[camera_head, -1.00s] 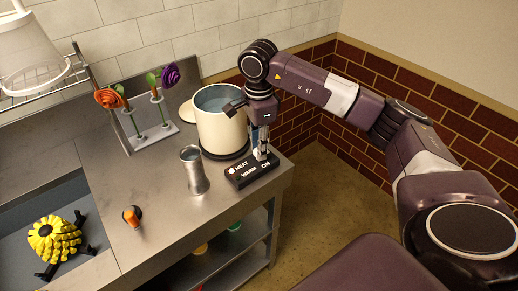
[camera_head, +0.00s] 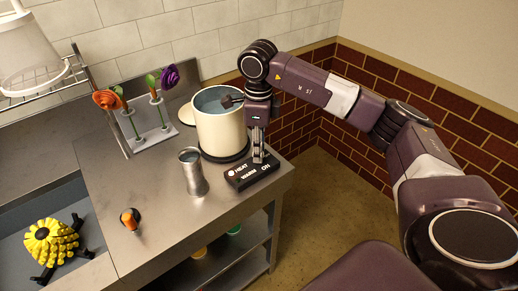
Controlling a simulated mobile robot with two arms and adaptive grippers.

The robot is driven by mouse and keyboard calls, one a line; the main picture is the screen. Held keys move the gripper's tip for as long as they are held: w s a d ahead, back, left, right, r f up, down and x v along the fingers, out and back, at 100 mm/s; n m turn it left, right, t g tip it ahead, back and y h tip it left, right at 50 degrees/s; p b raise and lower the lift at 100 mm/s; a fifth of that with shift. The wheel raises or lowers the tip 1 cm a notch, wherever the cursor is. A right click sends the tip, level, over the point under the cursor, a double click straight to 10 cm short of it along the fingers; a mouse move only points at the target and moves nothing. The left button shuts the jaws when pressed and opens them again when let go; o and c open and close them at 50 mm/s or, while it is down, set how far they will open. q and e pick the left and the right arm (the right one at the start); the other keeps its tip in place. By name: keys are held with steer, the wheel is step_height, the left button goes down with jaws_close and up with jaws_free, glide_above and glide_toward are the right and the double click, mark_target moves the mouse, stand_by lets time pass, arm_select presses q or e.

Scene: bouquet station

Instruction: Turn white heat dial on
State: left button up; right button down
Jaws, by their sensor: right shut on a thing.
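The black heat control box (camera_head: 252,175) sits at the counter's front right corner, with HEAT, WARM and ON lettered in white. My right gripper (camera_head: 258,155) points down over the back of the box and is shut on the white heat dial. The dial is mostly hidden between the fingers, so its setting cannot be told. A cream pot (camera_head: 221,132) of water stands on a dark round base just behind the box. My left gripper is not in view.
A metal cup (camera_head: 193,172) stands left of the box. A rack (camera_head: 152,139) holds orange and purple flowers. An orange-and-black object (camera_head: 130,219) lies on the counter. A yellow flower-like thing (camera_head: 50,240) is in the tray at left. Floor is clear at right.

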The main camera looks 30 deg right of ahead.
steer(key=shift+w+r, duration=0.15)
steer(key=c, duration=1.9)
jaws_free()
steer(key=shift+c, duration=0.2)
steer(key=shift+o, duration=1.4)
step_height(320, 180, up, 12)
